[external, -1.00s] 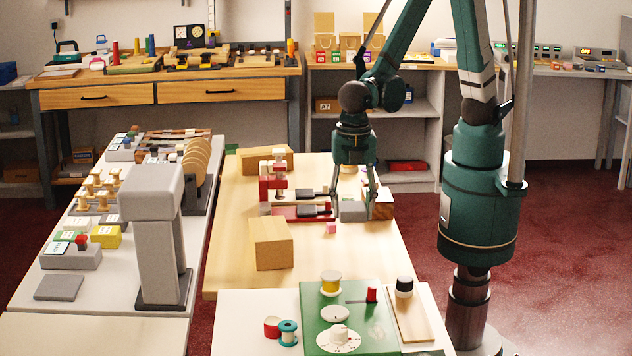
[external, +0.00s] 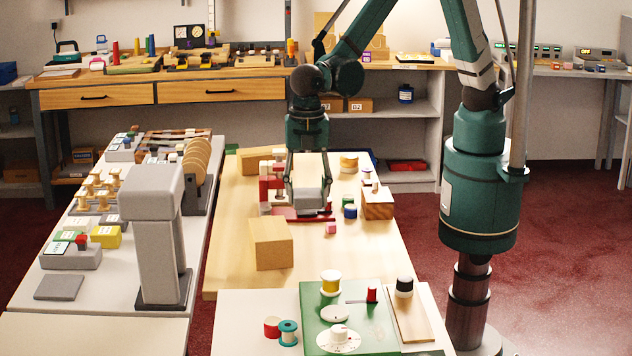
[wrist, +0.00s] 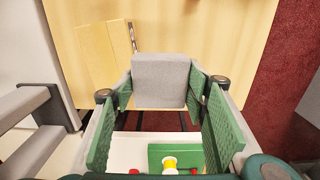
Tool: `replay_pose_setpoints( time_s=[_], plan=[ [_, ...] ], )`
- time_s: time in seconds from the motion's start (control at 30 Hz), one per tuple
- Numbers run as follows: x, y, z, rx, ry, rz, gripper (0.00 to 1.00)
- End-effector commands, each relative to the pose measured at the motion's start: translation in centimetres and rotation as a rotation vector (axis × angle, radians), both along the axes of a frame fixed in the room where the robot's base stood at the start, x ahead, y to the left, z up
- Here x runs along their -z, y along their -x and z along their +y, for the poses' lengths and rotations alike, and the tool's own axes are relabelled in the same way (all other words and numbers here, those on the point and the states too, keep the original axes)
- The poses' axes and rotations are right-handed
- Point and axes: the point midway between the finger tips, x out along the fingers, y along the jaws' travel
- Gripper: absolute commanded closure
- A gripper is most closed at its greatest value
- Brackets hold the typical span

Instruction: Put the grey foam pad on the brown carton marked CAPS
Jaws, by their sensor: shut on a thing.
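My gripper (external: 309,208) is shut on the grey foam pad (wrist: 160,80), which sits between the green finger pads in the wrist view. In the external view the held pad (external: 308,203) is in front of the red stand, and I cannot tell its exact height. A plain brown carton (external: 271,243) stands on the wooden table, nearer the camera and left of my gripper. It also shows in the wrist view (wrist: 100,50), left of the pad. A second brown carton (external: 262,155) is at the table's far left. I cannot read CAPS on either.
The red stand (external: 268,186) is beside my gripper. A wooden block (external: 377,204), a blue-green spool (external: 349,211) and a pink cube (external: 331,228) are to its right. A tall grey column (external: 157,240) stands left of the near carton. The table's front right is clear.

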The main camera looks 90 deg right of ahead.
Motion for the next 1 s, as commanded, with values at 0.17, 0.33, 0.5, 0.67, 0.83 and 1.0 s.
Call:
replay_pose_setpoints(
  time_s=[0.17,0.33,0.5,0.67,0.83,1.0],
  plan=[
    [-2.2,-4.9,0.2,-0.002,0.0,0.001,0.62],
    [-3.3,-8.1,0.1,-0.005,0.0,0.001,0.62],
    [-3.7,-9.7,0.1,-0.008,0.0,0.001,0.62],
    [-3.7,-10.0,0.0,-0.008,0.0,0.001,0.62],
    [-3.7,-10.0,0.0,-0.008,0.0,0.001,0.62],
    [-3.4,-10.0,0.0,-0.008,0.0,0.001,0.62]
  ],
)
